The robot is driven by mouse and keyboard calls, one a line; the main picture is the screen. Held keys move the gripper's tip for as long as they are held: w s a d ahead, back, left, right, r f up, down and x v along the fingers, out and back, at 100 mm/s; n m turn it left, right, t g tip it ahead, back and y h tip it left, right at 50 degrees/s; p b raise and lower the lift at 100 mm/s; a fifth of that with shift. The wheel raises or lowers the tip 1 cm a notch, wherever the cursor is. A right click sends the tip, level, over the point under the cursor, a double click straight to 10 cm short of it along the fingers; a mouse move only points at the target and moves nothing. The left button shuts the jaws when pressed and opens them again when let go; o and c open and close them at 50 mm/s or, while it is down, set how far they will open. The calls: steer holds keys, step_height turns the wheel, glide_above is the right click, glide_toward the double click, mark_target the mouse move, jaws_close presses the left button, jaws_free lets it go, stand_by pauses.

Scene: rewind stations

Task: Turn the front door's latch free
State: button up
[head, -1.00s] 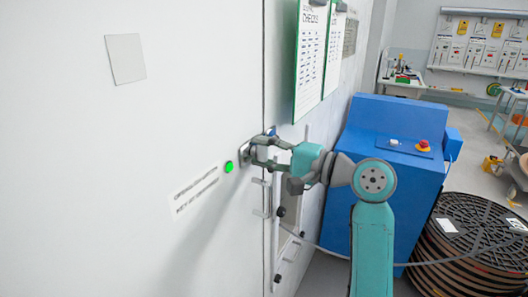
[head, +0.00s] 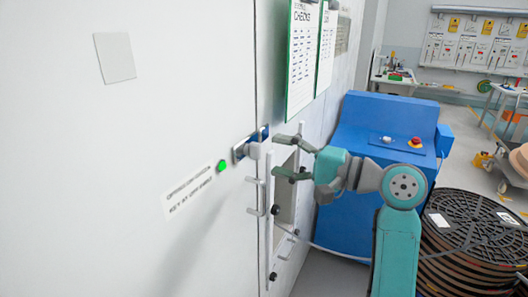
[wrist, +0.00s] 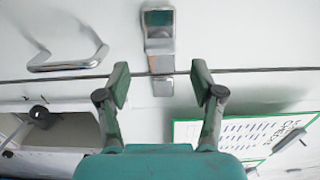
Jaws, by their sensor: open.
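The latch (head: 253,150) is a small metal fitting with a pale knob, at the seam of the white front door (head: 150,120). In the wrist view the latch (wrist: 158,42) has a dark green top part, and a narrow metal piece (wrist: 163,86) lies in line with it at the seam. I cannot tell whether a bolt still crosses the seam. My gripper (head: 280,155) is open and empty, just right of the latch and apart from it. In the wrist view its two fingers (wrist: 161,80) stand either side of the narrow piece.
A metal pull handle (head: 256,196) sits below the latch, beside a rail with dark knobs (head: 274,210). A green light (head: 222,165) and printed label are left. Green-framed check sheets (head: 302,55) hang above. A blue cabinet (head: 375,165) and stacked dark discs (head: 465,225) stand right.

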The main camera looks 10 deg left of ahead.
steer(key=shift+v, duration=2.95)
steer(key=shift+d+f, duration=0.1)
